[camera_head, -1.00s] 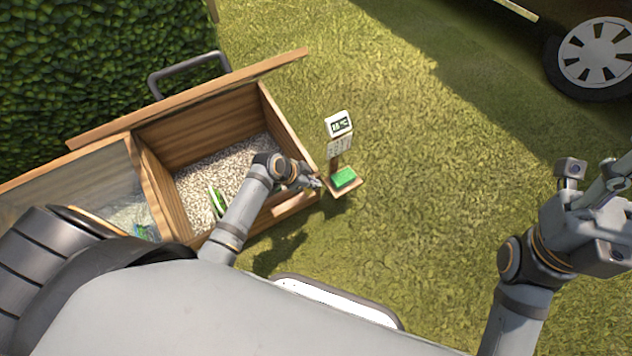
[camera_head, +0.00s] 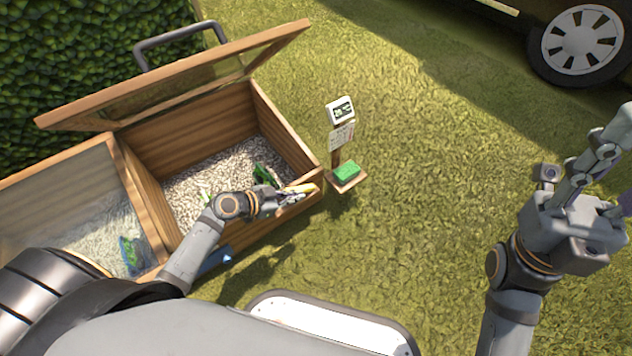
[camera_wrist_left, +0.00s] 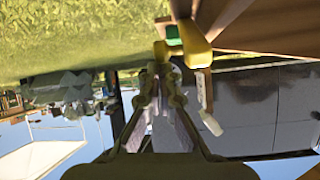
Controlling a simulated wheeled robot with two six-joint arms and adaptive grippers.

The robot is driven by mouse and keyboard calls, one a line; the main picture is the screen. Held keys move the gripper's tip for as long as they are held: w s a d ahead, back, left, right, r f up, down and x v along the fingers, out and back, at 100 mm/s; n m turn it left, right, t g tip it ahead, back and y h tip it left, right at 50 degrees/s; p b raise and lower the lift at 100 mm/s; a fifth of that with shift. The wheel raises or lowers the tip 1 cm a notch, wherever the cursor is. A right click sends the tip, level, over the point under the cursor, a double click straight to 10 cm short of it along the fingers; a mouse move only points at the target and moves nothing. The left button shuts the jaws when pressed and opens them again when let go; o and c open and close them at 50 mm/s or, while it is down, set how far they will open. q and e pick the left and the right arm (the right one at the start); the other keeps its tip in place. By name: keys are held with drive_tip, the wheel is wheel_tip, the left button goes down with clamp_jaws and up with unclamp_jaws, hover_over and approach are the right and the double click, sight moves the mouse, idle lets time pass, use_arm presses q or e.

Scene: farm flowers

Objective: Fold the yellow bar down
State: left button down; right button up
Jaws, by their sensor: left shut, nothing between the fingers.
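The yellow bar (camera_head: 302,187) lies at the front right corner of the wooden box (camera_head: 283,125), by its rim. It also shows as a yellow block (camera_wrist_left: 193,46) beside the wood in the left wrist view. My left gripper (camera_head: 288,194) is at that corner, right beside the bar. In the left wrist view its fingers (camera_wrist_left: 161,72) are shut and empty, with yellow close to their tips. I cannot tell whether they touch it. My right gripper (camera_head: 603,150) is raised at the right, partly cut off, away from the box.
The box's glass lid (camera_head: 185,75) stands open, tilted. A closed glass-topped compartment (camera_head: 75,210) adjoins on the left. A small display post (camera_head: 340,112) with a green block (camera_head: 347,171) stands just right of the box. Open grass (camera_head: 430,190) lies further right.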

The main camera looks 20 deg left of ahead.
use_arm(q)
drive_tip(key=shift+s+a+f+b, duration=0.25)
drive_tip(key=shift+f+b, duration=0.1)
drive_tip(key=shift+f, duration=0.15)
drive_tip(key=shift+s+a+f+b, duration=0.15)
drive_tip(key=shift+s+f+b, duration=0.1)
drive_tip(key=shift+f+b, duration=0.15)
drive_tip(key=shift+w+d+f, duration=0.15)
drive_tip(key=shift+w+d, duration=0.35)
drive_tip(key=shift+w, duration=0.1)
